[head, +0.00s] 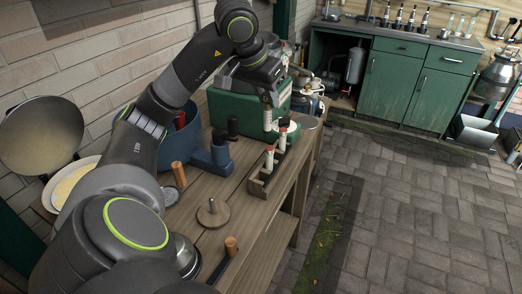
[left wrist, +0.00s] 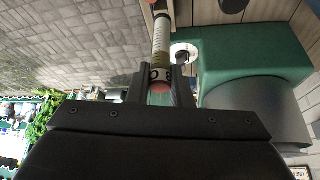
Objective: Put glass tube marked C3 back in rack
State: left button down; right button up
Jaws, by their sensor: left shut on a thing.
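My left gripper (head: 268,98) is shut on a glass tube (head: 267,120), held above the bench in front of the green box. In the left wrist view, the tube (left wrist: 160,45) runs between the fingers (left wrist: 160,85), with a pale label and a reddish end. Dark characters on the label are only partly visible, so I cannot confirm C3. The wooden rack (head: 261,187) is on the bench, nearer than the held tube. Two tubes stand upright in it, a near one (head: 269,158) and a far one (head: 282,139). My right gripper is out of view.
The green box (head: 238,115) stands behind the gripper. A blue-grey device (head: 214,157) is left of the rack. A round wooden base with a peg (head: 213,213) and a wooden-handled tool (head: 230,246) lie nearer. The bench edge and open floor (head: 400,220) are to the right.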

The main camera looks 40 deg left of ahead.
pick_arm(q)
jog(key=shift+s+d+f+m+h+b, duration=0.6)
jog(key=shift+s+d+f+m+b, duration=1.7)
jog(key=shift+b, duration=2)
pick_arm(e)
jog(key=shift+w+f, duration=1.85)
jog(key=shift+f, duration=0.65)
pick_arm(q)
notch_tip(320, 180, down, 8)
jog(key=a+n+b, duration=0.1)
jog(key=b, duration=0.1)
jog(key=shift+s+f, duration=0.25)
jog(key=shift+s, duration=0.15)
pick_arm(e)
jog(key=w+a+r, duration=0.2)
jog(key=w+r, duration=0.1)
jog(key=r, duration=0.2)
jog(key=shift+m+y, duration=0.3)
pick_arm(q)
jog(key=shift+a, duration=0.1)
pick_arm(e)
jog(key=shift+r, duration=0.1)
pick_arm(q)
jog(key=shift+f, duration=0.15)
jog(key=c, duration=1.3)
grip_release()
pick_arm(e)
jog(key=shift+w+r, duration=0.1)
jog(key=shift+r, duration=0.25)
